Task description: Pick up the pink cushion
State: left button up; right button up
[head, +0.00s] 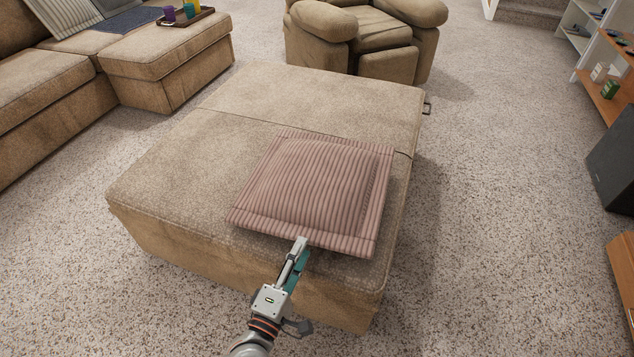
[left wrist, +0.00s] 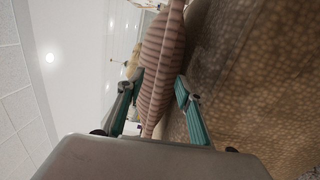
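The pink ribbed cushion (head: 312,188) lies on the tan ottoman (head: 190,165), near its front right, with its front edge a little over the ottoman's rim. My left gripper (head: 301,247) is at the middle of the cushion's front edge. In the left wrist view, the cushion (left wrist: 160,65) shows edge-on between the two spread fingers of the left gripper (left wrist: 158,92). One finger is on the cushion's upper side and the other is between it and the ottoman (left wrist: 235,75). Firm contact cannot be told. My right gripper is not in view.
A tan armchair (head: 370,38) stands behind the ottoman. A sectional sofa (head: 45,90) with a tray (head: 187,17) of cups is at the left. A black speaker (head: 612,165) and shelves (head: 605,95) are at the right. Carpet right of the ottoman is clear.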

aim_at(307, 236)
pick_arm(q)
jog(key=x, duration=0.2)
jog(key=b+x, duration=0.1)
jog(key=x, duration=0.1)
jog(key=shift+w+f, duration=0.1)
jog(key=shift+f, duration=0.3)
jog(key=shift+w+r, duration=0.2)
jog(key=shift+w, duration=0.15)
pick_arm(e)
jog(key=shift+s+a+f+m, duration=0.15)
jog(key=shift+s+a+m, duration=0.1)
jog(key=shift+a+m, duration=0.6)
pick_arm(q)
jog(key=shift+c, duration=0.4)
grip_shut()
jog(key=shift+r, duration=0.15)
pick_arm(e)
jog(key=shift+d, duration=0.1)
